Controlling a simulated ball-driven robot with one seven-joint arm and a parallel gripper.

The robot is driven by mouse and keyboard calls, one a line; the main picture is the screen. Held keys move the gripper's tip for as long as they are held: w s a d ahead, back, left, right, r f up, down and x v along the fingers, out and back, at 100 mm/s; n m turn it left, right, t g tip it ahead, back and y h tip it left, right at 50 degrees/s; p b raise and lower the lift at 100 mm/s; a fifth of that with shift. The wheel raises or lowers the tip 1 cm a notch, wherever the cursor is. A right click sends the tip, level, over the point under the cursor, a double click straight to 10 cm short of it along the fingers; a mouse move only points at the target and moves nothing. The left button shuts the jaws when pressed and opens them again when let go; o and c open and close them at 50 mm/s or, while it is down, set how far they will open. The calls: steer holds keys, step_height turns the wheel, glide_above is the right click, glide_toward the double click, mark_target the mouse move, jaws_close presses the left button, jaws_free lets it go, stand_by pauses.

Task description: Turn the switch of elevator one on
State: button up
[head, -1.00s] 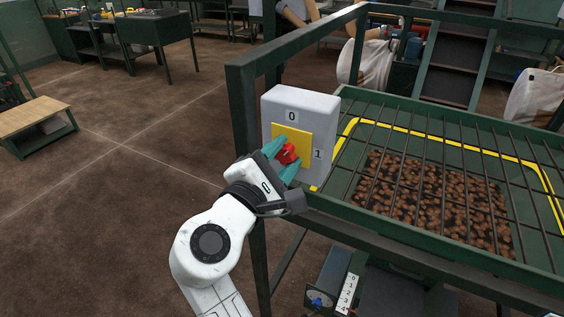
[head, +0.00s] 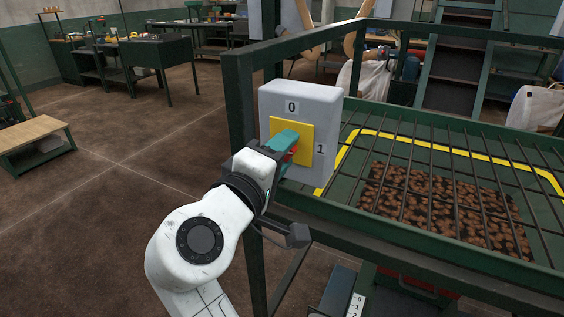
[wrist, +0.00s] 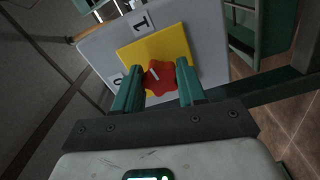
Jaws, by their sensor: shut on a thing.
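The switch is a grey box (head: 328,117) with a yellow plate (head: 307,130) and a red knob (wrist: 158,77), fixed at the corner of the green frame. The label 0 is above the plate and 1 is to its right in the head view. My gripper (head: 290,149) is shut on the red knob, with a teal finger on either side of it in the wrist view. The knob's white mark points up and left there, between the labels 0 and 1. In the head view the fingers hide most of the knob.
A dark green frame post (head: 240,150) stands just left of the box. A barred grate (head: 470,165) over brown pieces lies to the right. Another label strip (head: 356,304) shows low down, partly cut off. The brown floor (head: 120,220) at left is open.

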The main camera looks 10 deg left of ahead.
steer(key=shift+f+m+b, duration=0.15)
steer(key=shift+m+b, duration=0.25)
steer(key=shift+m, duration=0.3)
steer(key=o, duration=1.1)
steer(key=shift+c, duration=0.2)
steer(key=shift+s, duration=0.1)
steer(key=v, duration=1)
steer(key=shift+s+b, duration=0.3)
steer(key=shift+a, duration=0.15)
